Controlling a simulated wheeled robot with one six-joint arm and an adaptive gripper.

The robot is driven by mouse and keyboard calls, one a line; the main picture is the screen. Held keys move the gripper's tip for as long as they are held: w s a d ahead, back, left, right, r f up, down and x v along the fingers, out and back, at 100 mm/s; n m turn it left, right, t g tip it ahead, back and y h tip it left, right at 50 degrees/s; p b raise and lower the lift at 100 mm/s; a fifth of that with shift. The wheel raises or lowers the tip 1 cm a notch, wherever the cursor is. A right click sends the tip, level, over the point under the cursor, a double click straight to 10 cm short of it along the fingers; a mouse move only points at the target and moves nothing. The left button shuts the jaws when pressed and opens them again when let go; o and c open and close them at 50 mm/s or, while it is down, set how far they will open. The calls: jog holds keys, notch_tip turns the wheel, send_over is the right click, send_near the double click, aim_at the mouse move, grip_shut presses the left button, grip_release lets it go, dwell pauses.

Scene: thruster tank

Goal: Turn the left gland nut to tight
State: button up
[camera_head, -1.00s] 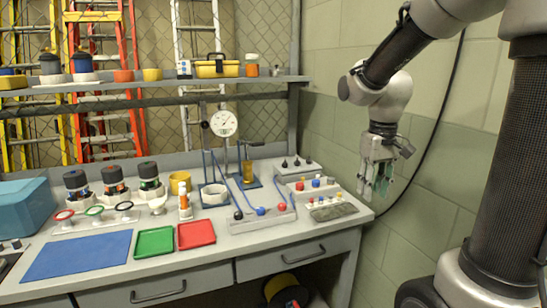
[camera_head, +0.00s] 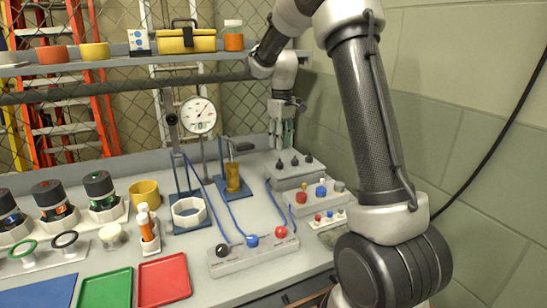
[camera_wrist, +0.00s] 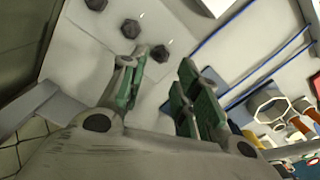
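Three dark hex gland nuts stand in a row on a light grey block (camera_head: 302,178) at the back right of the bench. The left gland nut (camera_head: 280,164) is nearest the white hexagonal ring. It also shows in the wrist view (camera_wrist: 167,53), just beyond the gap between my fingertips. The middle nut (camera_wrist: 130,28) and the right nut (camera_wrist: 97,4) are farther to the upper left there. My gripper (camera_head: 282,142) points down above the left end of the block. In the wrist view its green-padded fingers (camera_wrist: 161,76) are apart and empty; I see no contact with the nut.
A block with red and blue knobs (camera_head: 318,200) stands in front of the nuts. A blue stand with a brass cylinder (camera_head: 232,178), the white hexagonal ring (camera_head: 188,211) and a dial gauge (camera_head: 198,115) are to the left. The wall is close on the right.

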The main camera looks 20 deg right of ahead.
aim_at(281, 162)
jog(key=shift+s, duration=0.25)
jog(key=shift+f, duration=0.3)
notch_tip(281, 162, down, 7)
jog(key=shift+f, duration=0.1)
grip_shut()
